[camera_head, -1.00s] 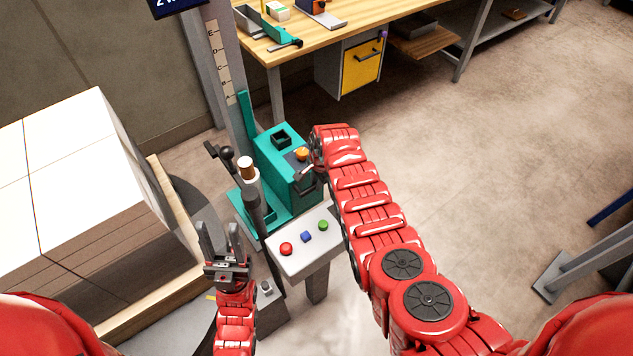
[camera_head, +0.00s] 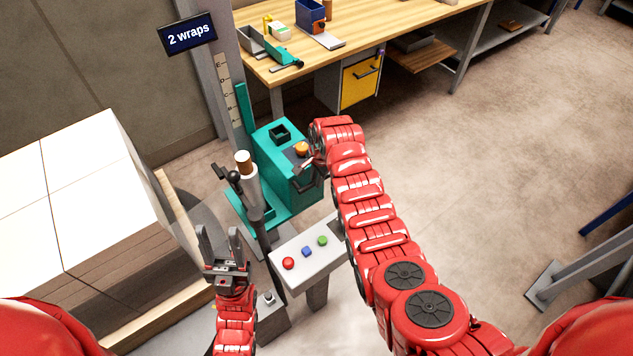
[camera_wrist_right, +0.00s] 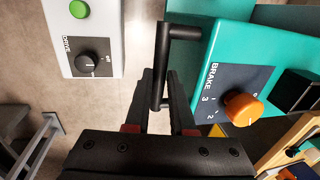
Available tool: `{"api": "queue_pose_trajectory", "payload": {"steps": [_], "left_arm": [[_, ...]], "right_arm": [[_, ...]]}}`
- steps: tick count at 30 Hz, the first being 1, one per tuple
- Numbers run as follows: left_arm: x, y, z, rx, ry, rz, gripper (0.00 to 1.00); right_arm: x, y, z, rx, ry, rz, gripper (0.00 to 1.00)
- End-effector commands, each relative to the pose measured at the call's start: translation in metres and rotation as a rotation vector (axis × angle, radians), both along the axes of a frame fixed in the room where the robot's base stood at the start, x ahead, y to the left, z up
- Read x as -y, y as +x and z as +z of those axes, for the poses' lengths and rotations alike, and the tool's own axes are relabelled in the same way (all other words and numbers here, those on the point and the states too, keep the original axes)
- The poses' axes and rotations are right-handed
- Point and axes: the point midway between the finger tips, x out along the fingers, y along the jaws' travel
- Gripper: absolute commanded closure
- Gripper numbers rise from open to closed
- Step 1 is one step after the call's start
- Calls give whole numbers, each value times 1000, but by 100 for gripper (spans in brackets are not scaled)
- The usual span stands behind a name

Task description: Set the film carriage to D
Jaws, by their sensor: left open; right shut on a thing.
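The teal film carriage (camera_head: 283,165) sits on the grey mast (camera_head: 223,75), with an upright teal strip (camera_head: 243,105) beside the letter scale (camera_head: 228,90). The strip's top shows near the middle letters; I cannot tell which letter the carriage marks. My right gripper (camera_wrist_right: 160,105) is shut on the carriage's black bar handle (camera_wrist_right: 162,65); the head view mostly hides this grip behind my right arm. The orange brake knob (camera_wrist_right: 243,109) is on the carriage beside the handle. My left gripper (camera_head: 222,245) is open and empty, left of the button panel (camera_head: 300,270).
A wrapped-looking ream stack (camera_head: 75,200) stands on a pallet at left. A display (camera_head: 187,33) reads "2 wraps". A wooden bench (camera_head: 370,35) with tools stands behind. The wrist view shows a drive knob (camera_wrist_right: 90,65). Floor at right is open.

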Motion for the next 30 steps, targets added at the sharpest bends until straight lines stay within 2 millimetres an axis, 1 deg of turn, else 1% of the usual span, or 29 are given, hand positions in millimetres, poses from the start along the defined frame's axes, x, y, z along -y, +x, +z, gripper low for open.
{"api": "queue_pose_trajectory", "payload": {"steps": [1,3,9,24,25,29,30], "left_arm": [[0,0,4,0,0,0,50],[0,0,6,0,0,0,50],[0,0,9,0,0,0,50],[0,0,9,0,0,0,50],[0,0,9,0,0,0,50],[0,0,9,0,0,0,50],[0,0,9,0,0,0,50]], "right_arm": [[1,2,10,7,1,-2,100],[0,3,17,10,2,-2,100],[0,2,29,7,0,-1,100],[0,2,32,6,1,-2,100],[0,2,32,5,0,-2,72],[0,1,31,4,0,0,49],[0,1,31,4,0,0,48]]}}
